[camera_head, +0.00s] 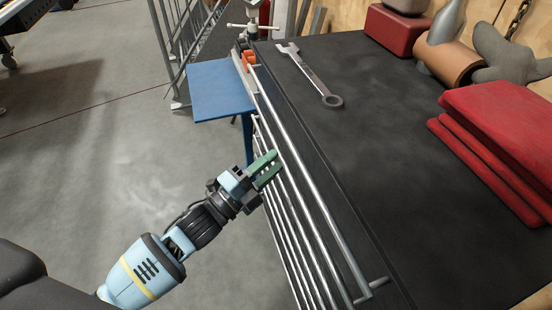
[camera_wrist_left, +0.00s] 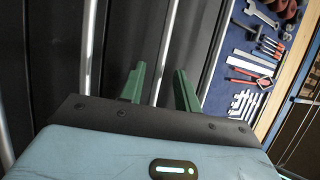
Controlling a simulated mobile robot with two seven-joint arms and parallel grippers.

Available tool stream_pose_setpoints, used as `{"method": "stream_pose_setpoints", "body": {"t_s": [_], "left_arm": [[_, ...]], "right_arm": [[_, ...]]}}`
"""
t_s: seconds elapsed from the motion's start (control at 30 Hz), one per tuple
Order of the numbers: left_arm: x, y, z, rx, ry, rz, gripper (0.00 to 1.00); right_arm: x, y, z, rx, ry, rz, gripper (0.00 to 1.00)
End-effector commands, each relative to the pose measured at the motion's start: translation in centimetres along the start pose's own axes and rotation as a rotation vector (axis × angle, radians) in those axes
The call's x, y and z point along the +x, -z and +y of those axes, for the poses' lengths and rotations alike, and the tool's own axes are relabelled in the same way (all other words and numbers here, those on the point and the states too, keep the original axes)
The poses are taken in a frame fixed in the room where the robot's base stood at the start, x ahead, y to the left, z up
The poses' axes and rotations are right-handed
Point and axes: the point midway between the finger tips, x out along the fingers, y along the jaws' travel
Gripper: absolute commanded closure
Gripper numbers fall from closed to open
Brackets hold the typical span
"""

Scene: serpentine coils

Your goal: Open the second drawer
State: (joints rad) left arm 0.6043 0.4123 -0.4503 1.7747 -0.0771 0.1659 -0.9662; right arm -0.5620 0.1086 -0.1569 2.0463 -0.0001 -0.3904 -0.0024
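A dark cabinet has several long metal bar handles down its front, one below another. The top handle (camera_head: 313,185) runs along the upper edge, and the second handle (camera_head: 319,243) lies just below it. My left gripper (camera_head: 274,163) points at the handles from the left, its green fingers at the upper bars. In the left wrist view, its fingers (camera_wrist_left: 160,88) are apart, and a handle bar (camera_wrist_left: 170,52) runs between them. I cannot tell for sure which drawer this bar belongs to, or whether the fingers touch it. The drawer fronts look closed. My right gripper is not in view.
A wrench (camera_head: 311,76), red folded cloths (camera_head: 500,140) and a red box (camera_head: 396,30) lie on the black top (camera_head: 400,220). A blue panel (camera_head: 220,90) juts out beyond the cabinet's far end. The grey floor (camera_head: 110,150) to the left is clear.

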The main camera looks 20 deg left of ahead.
Motion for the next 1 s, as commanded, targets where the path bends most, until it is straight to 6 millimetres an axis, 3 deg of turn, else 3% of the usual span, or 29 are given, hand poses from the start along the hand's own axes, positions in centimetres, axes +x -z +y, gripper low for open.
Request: {"method": "stream_pose_setpoints", "body": {"t_s": [0.2, 0.5, 0.77, 1.0], "left_arm": [[1.9, 0.0, 0.1, 0.0, -0.001, -0.001, 0.68], [2.1, 0.0, 0.1, 0.0, -0.002, -0.001, 0.68], [2.1, 0.0, 0.1, 0.0, -0.002, -0.001, 0.99], [2.1, 0.0, 0.1, 0.0, -0.002, -0.001, 1.0]], "right_arm": [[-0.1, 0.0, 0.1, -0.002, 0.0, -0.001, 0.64], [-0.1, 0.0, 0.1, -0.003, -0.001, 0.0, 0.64], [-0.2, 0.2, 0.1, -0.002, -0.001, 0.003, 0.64], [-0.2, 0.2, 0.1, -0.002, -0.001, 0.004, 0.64]]}}
